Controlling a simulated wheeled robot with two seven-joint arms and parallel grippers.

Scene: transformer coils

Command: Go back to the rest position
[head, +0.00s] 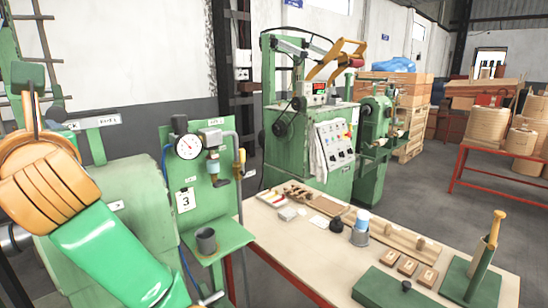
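Neither of my grippers shows in the head view. A large orange-tan banded body (45,180) with a glossy green cylindrical part (110,255) fills the lower left, close to the camera. A dark hook-like piece stands at its top, and I cannot tell what the body is. A wooden-topped work table (285,258) stands at the lower right.
A green station with a gauge (188,147) and grey cup (206,241) stands left of the table. A green machine (300,130) stands behind. The table bears a green plate (395,287), a stand (480,265) and small parts.

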